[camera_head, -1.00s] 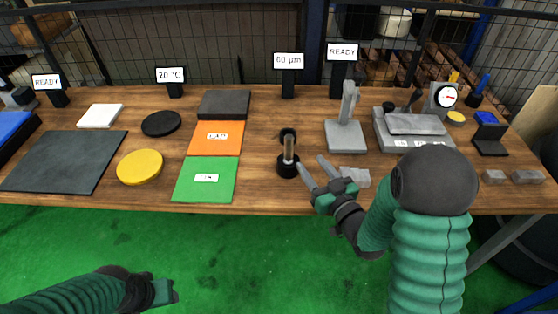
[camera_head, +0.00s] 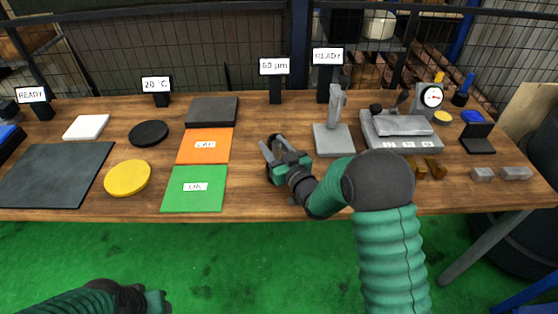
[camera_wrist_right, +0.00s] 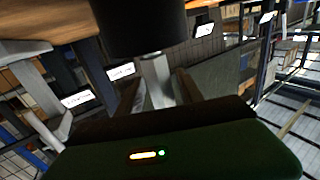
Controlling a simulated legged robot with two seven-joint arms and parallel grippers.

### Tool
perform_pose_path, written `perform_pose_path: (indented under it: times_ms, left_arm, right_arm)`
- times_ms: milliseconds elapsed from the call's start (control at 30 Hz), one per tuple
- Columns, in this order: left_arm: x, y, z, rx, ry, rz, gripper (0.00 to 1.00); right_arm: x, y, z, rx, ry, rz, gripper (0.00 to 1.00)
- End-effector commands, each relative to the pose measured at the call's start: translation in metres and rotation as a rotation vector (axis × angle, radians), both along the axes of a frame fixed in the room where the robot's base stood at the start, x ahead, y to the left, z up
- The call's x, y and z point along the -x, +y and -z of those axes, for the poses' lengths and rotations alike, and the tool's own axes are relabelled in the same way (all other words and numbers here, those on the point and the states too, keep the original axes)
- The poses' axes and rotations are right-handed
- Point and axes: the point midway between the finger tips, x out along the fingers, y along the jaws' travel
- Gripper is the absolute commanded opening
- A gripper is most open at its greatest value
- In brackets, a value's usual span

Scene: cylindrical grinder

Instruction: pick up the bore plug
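The bore plug (camera_wrist_right: 140,25) shows in the right wrist view as a black cylindrical end with a narrower bright metal shaft. My right gripper (camera_head: 270,145) is over the place of the plug on the wooden table and hides most of it in the head view. Its fingers are apart, one on each side of the metal shaft, and a small gap shows beside the shaft. My left gripper (camera_head: 156,301) hangs low at the bottom left, away from the table; its fingers are too unclear to judge.
A green mat (camera_head: 194,200) and an orange mat (camera_head: 205,158) lie left of my right gripper. A grey stand (camera_head: 334,140) and a grey gauge base (camera_head: 400,132) stand to the right. Brown blocks (camera_head: 414,168) are beyond my forearm. A yellow disc (camera_head: 128,178) lies further left.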

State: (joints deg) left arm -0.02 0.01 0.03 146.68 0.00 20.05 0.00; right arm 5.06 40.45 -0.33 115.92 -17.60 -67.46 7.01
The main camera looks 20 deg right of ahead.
Motion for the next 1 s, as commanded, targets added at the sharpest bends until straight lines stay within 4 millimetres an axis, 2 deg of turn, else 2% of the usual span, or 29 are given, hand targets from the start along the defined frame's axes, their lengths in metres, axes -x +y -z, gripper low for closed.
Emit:
perform_pose_path:
  times_ms: [33, 300, 1000]
  left_arm:
    - [0.0, 0.0002, 0.0, 0.0, 0.0, -0.001, 0.43]
    - [0.0, 0.0003, 0.0, 0.0, 0.0, -0.001, 0.43]
    - [0.0001, 0.0003, 0.0002, 0.0, 0.0, -0.001, 0.43]
  right_arm:
    - [0.0001, 0.0008, 0.0, 0.0, 0.0, -0.001, 0.35]
    - [0.0, -0.0026, 0.0013, -0.004, 0.002, -0.001, 0.0]
    - [0.0006, -0.0023, 0.003, -0.002, 0.005, 0.0, 0.0]
